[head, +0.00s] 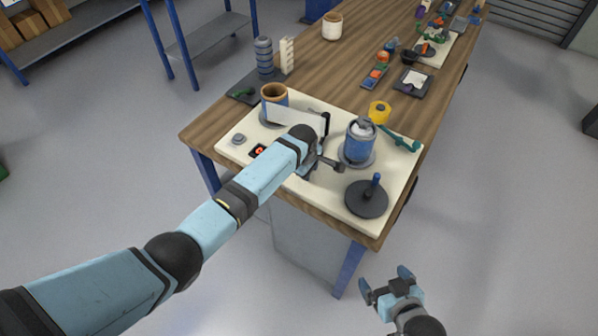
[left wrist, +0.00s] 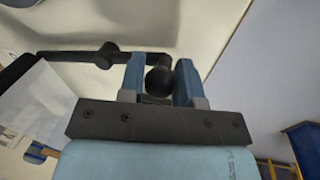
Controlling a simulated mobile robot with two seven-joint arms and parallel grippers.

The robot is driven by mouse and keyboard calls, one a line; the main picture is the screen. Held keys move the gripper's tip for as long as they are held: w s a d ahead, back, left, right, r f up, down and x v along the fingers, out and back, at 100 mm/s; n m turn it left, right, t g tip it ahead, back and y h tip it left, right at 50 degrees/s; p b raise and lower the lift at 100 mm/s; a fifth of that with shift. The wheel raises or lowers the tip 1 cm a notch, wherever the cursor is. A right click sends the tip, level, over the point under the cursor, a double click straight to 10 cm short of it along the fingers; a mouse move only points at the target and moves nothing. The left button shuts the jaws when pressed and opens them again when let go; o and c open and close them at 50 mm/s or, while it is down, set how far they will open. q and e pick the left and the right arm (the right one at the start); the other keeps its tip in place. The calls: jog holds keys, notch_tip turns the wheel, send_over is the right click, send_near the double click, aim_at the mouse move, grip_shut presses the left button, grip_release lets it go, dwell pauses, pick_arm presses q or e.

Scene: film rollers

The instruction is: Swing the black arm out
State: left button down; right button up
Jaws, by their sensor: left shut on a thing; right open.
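The black arm (left wrist: 75,56) is a thin dark bar with a short round peg on it, running leftward in the left wrist view. Its round black knob (left wrist: 160,82) sits between the two blue fingers of my left gripper (left wrist: 159,70), which is shut on it. In the head view my left wrist covers most of this gripper and part of the black arm. A white film sheet (head: 296,117) stands upright beside it, left of a blue roll (head: 359,140). My right gripper (head: 386,281) is open and empty, in front of the table and off its edge.
A cream board (head: 348,196) lies on the wooden table and carries a black disc with a blue handle (head: 367,197), a brown-rimmed cup (head: 274,98) and a teal lever (head: 400,139). A yellow roll (head: 379,111) stands behind. Small parts lie farther back.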

pick_arm(q)
jog(key=shift+s+d+n, duration=0.15)
jog(key=shift+d+n, duration=0.1)
jog(key=shift+n, duration=0.25)
jog(key=c, duration=0.8)
grip_release()
jog(key=shift+r, duration=0.1)
jog(key=shift+r+p, duration=0.3)
jog(key=r, duration=0.4)
jog(key=s+a+r, duration=0.1)
jog(key=r, duration=0.3)
jog(key=s+r, duration=0.1)
jog(key=r, duration=0.3)
jog(key=shift+s+a+r, duration=0.1)
jog(key=shift+a+r, duration=0.05)
jog(key=shift+r, duration=0.25)
